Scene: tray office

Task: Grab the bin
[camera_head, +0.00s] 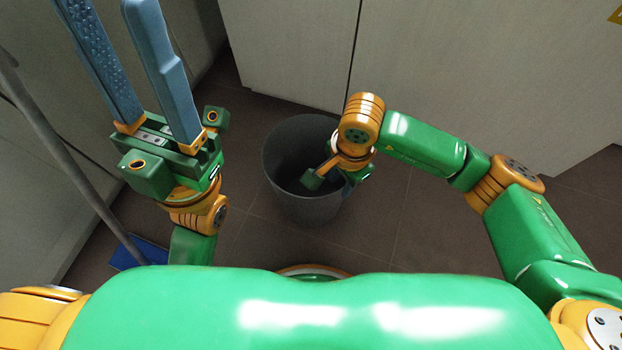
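The bin (283,165) is a dark grey round bucket standing upright on the brown floor, open at the top. My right gripper (342,185) points down at the bin's right rim, with part of it over the opening. Its wrist hides most of its fingers, so I cannot tell whether they are apart, or whether they touch the rim. My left gripper (108,8) is raised at the upper left, away from the bin. Its two long blue fingers are apart with nothing between them.
Pale cabinet fronts (440,75) stand just behind the bin. A grey pole (75,175) leads down to a blue flat piece (140,252) on the floor at the left. Bare floor (405,225) lies right of the bin.

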